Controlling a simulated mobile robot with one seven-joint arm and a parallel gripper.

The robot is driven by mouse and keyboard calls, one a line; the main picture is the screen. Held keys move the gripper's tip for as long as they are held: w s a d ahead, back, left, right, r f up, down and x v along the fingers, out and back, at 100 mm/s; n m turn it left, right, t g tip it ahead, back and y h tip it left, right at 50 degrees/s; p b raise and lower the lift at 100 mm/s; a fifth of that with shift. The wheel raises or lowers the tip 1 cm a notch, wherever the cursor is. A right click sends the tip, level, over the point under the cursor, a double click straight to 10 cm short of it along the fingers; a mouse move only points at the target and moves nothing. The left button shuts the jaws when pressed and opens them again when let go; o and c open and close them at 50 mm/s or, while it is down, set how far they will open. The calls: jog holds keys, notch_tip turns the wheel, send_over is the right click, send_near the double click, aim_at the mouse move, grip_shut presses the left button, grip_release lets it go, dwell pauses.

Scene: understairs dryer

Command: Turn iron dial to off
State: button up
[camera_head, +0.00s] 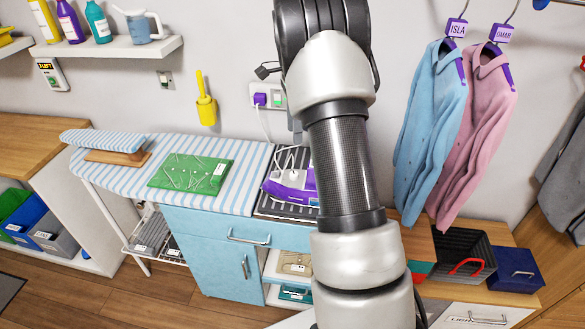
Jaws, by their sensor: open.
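The purple and white iron (283,192) sits on a dark ribbed rest (262,207) at the right end of the ironing board. My arm covers the iron's right part. Small white round parts show on top of the iron, but I cannot tell which is the dial or where it points. A white cord runs from the iron up to a purple plug (260,99) in the wall socket. My arm stands upright in front of the iron, across the middle of the picture. My gripper is not in view.
The striped ironing board (232,198) holds a green mat (216,186) with pins and a small sleeve board (110,143). A blue cabinet (205,253) stands below. A blue shirt (428,120) and a pink shirt (472,120) hang right, above a black crate (478,248) and blue box (516,262).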

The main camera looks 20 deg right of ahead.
aim_at(294, 174)
notch_tip(294, 174, down, 15)
jog(key=shift+f, duration=0.2)
dwell(0.3)
jog(key=c, duration=0.9)
